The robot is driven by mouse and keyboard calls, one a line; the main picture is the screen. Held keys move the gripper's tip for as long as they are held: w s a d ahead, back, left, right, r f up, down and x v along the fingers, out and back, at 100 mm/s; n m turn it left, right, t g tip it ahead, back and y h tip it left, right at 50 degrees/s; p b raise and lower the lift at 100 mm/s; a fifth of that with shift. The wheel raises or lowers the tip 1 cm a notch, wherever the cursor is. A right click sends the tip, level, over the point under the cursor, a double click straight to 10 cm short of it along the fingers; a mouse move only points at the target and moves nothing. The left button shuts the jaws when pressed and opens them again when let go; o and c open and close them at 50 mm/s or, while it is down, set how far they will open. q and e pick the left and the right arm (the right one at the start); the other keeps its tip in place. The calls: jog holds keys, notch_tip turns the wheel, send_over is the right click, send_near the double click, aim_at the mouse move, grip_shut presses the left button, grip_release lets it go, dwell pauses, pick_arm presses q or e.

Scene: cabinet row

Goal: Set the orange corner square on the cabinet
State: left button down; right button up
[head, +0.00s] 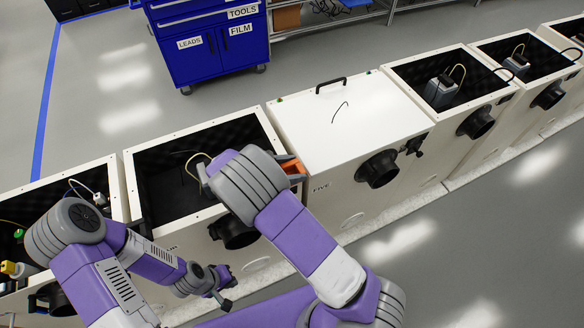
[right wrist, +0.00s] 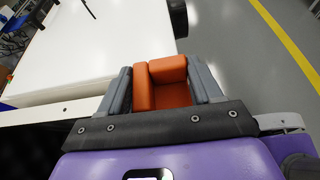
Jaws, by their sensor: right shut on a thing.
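The orange corner square (right wrist: 165,85) is an L-shaped block held between the two grey fingers of my right gripper (right wrist: 168,82). It also shows in the head view (head: 293,167), partly hidden behind my right wrist, beside the front left part of the closed white cabinet (head: 335,125) labelled FIVE. The cabinet's flat white top also fills the upper left of the right wrist view (right wrist: 75,50). I cannot tell whether the square touches the cabinet. My left gripper (head: 222,289) is low in front of the cabinet row, apart from the square; its finger opening is unclear.
An open cabinet (head: 150,160) with a black lining stands left of FIVE, partly behind my right arm. More open cabinets (head: 440,75) stand to the right. FIVE's lid has a black handle (head: 331,86) and a thin dark hook-shaped line; most of it is clear.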

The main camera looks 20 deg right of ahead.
jog(key=shift+f, duration=0.25)
jog(key=o, duration=1.1)
jog(key=p+v, duration=0.1)
jog(key=v, duration=0.6)
jog(key=shift+a+r+p, duration=0.15)
jog(key=shift+a+p, duration=0.1)
jog(key=shift+p, duration=0.15)
